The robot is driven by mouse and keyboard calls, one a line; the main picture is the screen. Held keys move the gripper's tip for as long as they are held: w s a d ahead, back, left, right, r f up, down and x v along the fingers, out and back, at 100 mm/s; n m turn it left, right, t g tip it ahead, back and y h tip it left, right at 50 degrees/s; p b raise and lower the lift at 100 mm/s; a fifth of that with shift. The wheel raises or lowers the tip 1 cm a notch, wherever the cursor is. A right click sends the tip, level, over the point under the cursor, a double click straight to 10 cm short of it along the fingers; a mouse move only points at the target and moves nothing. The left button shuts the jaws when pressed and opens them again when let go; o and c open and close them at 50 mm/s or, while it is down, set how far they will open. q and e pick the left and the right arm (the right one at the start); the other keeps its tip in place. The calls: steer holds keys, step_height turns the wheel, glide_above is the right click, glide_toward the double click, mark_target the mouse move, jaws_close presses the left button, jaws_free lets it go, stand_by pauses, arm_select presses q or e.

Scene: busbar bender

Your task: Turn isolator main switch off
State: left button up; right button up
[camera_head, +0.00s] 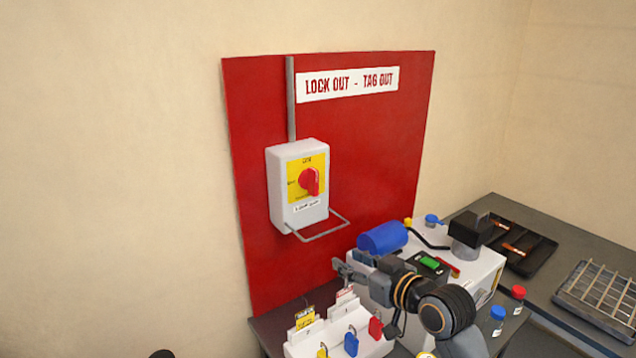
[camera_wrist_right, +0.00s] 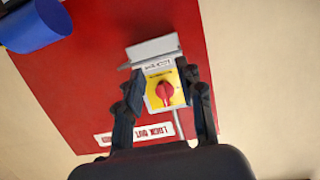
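The isolator main switch is a light grey box (camera_head: 285,196) with a yellow plate and a red rotary knob (camera_head: 310,182), mounted on a red board. The knob's grip looks roughly upright; its position label is too small to read. In the right wrist view the box is upside down, with the red knob (camera_wrist_right: 165,91) framed between my fingers. My right gripper (camera_head: 343,271) is below and to the right of the switch, apart from it. Its fingers (camera_wrist_right: 163,84) are spread with nothing between them. My left gripper does not show.
A wire loop (camera_head: 325,232) sticks out under the switch box. A white lock holder (camera_head: 340,342) with coloured padlocks and tags stands below. A white machine with a blue cylinder (camera_head: 382,238) is near my right gripper. The board left of the switch is clear.

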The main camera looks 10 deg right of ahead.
mark_target(317, 182)
steer(key=w+d+r+t+y, duration=0.1)
steer(key=w+d+r+t, duration=0.2)
steer(key=r, duration=0.7)
steer(key=p+x, duration=0.1)
steer(key=x, duration=0.3)
steer(key=p+x, duration=0.2)
steer(key=x, duration=0.3)
steer(key=p+x, duration=0.1)
steer(key=x, duration=0.3)
steer(key=shift+a, duration=0.5)
steer(key=shift+p+x, duration=0.4)
steer(key=shift+x, duration=0.5)
steer(key=shift+f, duration=0.1)
jaws_close()
